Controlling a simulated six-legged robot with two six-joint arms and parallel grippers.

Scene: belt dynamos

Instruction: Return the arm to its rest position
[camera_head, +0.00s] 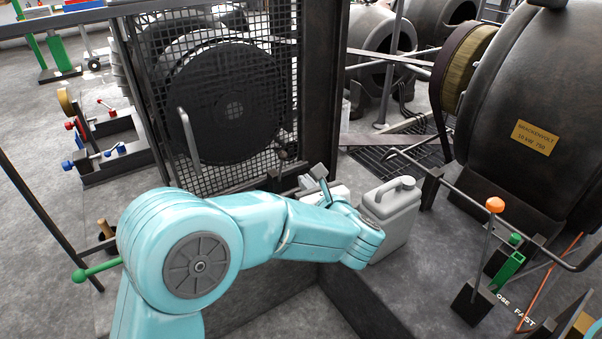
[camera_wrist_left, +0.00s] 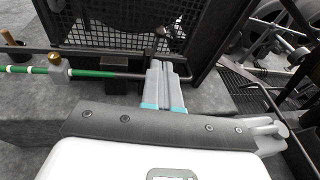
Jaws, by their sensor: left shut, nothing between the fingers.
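My left arm (camera_head: 290,228) is teal and reaches from the lower left across the head view. Its gripper (camera_head: 319,176) is small and partly hidden behind the wrist there, in front of the mesh guard (camera_head: 240,110). In the left wrist view the gripper (camera_wrist_left: 159,68) shows two grey fingers lying together, shut and empty. They point toward the foot of the mesh guard. My right gripper is in neither view.
A grey jerrycan (camera_head: 394,222) stands close beside my left wrist. An orange-knobbed lever (camera_head: 494,205) and a large dark dynamo (camera_head: 530,90) are at right. A green rod (camera_wrist_left: 25,70) runs left of the fingers. Open floor (camera_head: 50,130) lies at left.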

